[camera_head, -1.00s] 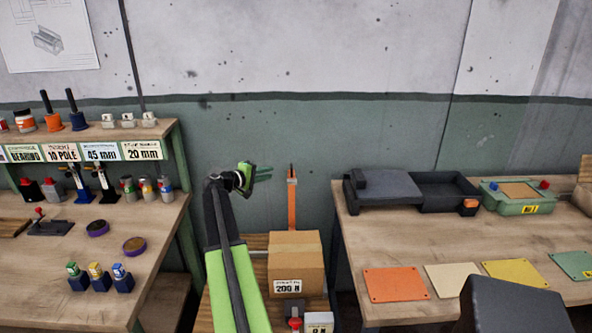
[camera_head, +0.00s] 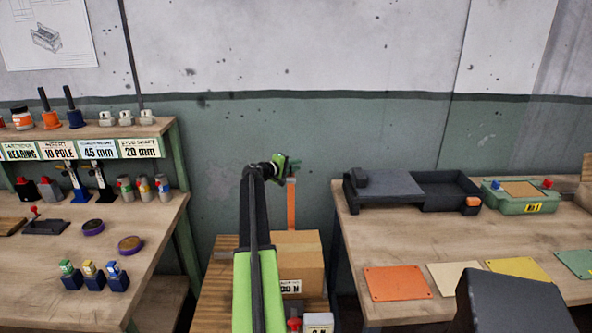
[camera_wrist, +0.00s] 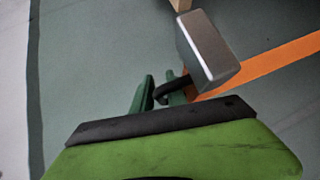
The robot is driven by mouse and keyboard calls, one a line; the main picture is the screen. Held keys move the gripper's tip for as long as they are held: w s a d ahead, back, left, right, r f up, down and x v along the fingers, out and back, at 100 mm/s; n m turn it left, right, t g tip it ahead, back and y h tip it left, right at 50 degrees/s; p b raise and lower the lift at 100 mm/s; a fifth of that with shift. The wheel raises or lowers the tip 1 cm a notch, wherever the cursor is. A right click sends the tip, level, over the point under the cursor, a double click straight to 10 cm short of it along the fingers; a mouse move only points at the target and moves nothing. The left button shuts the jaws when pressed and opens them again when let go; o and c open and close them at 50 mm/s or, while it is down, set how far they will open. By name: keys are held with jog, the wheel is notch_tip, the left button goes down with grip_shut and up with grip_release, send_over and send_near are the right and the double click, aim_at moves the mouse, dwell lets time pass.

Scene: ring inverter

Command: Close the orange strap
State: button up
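The orange strap (camera_head: 291,207) hangs upright against the green wall behind the cardboard box. It runs diagonally at right in the wrist view (camera_wrist: 275,60). A grey metal buckle block (camera_wrist: 207,52) sits over the strap, and a dark curved lever (camera_wrist: 170,88) reaches from it toward my fingers. My gripper (camera_head: 289,163) is at the strap's upper end. In the wrist view its two green fingers (camera_wrist: 159,95) are apart, with the lever's end at the gap between them. Whether they touch it I cannot tell.
A cardboard box (camera_head: 300,262) stands on a wooden surface below the strap. A left bench (camera_head: 150,215) holds small parts. A right bench (camera_head: 345,235) holds a dark tray (camera_head: 440,187), a green case (camera_head: 515,207) and coloured plates. The wall above the strap is clear.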

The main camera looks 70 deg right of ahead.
jog(key=shift+s+d, duration=0.1)
jog(key=shift+d, duration=0.15)
grip_shut()
dwell(1.3)
